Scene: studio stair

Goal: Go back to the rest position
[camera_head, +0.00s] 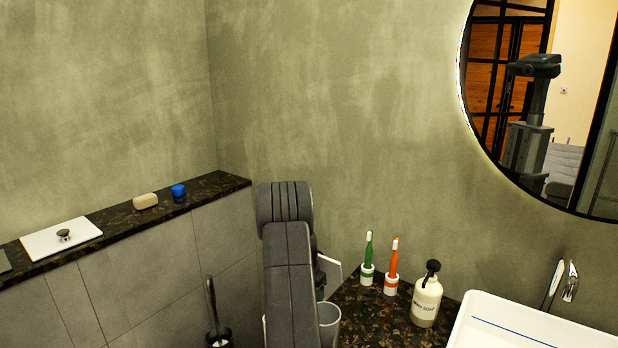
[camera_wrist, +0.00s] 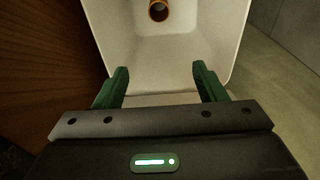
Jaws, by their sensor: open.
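My gripper (camera_wrist: 160,84) is open, with its two green fingers wide apart and nothing between them in the wrist view. It is over or in front of a white, square-mouthed container (camera_wrist: 106,30). A brown, ring-ended roll or tube (camera_wrist: 158,11) shows inside this container, past the fingertips and apart from them. In the head view my arm reaches down between the ledge and the counter and hides the gripper. A white edge (camera_head: 329,272) shows beside the arm, perhaps the same container.
A ledge (camera_head: 110,222) at left bears soap (camera_head: 146,201) and a blue jar (camera_head: 178,190). A brush (camera_head: 213,310) stands below.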

